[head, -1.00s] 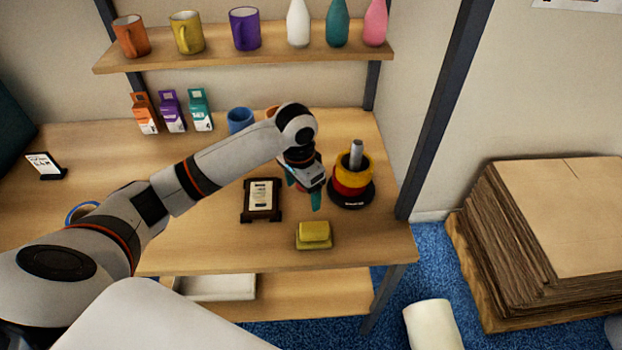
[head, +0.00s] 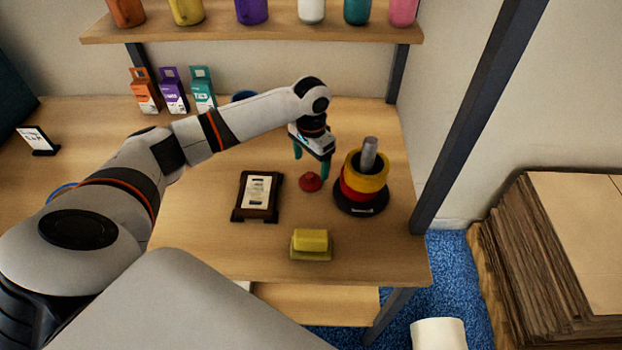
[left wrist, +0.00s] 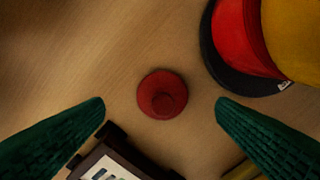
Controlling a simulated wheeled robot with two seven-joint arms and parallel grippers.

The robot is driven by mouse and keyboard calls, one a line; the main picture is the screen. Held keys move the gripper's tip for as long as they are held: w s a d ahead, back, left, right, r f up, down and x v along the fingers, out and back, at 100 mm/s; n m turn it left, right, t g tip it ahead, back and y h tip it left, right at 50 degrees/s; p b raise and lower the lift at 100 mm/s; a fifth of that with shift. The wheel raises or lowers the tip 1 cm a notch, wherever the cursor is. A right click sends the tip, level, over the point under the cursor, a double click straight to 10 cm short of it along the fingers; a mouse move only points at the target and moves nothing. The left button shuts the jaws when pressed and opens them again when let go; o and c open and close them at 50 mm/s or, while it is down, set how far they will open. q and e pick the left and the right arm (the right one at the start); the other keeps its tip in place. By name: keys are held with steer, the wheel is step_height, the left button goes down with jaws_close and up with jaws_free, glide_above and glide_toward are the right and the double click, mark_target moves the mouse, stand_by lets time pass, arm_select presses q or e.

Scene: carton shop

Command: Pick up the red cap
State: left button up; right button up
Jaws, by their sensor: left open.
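In the left wrist view the red cap (left wrist: 162,94) lies between and a little beyond the two green fingertips. My left gripper (head: 312,164) is open and empty, pointing down above the cap; its fingers (left wrist: 160,104) are apart in the left wrist view and do not touch the cap. My right gripper is not in view.
The ring stacker (head: 364,182) with red and yellow rings stands close right of the cap. A framed plaque (head: 256,197) is to its left, and a yellow block on a dish (head: 311,242) is in front. Small cartons (head: 172,91) stand at the back.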

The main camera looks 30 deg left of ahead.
mark_target(310, 174)
arm_select(q)
steer(key=shift+s+d+f+p, duration=0.1)
steer(key=shift+s+f+p, duration=0.15)
steer(key=shift+f, duration=0.3)
steer(key=shift+s+f+p, duration=0.1)
steer(key=shift+f+p, duration=0.1)
steer(key=shift+f, duration=0.3)
step_height(310, 174, down, 2)
steer(key=shift+f, duration=0.4)
steer(key=c, duration=1.1)
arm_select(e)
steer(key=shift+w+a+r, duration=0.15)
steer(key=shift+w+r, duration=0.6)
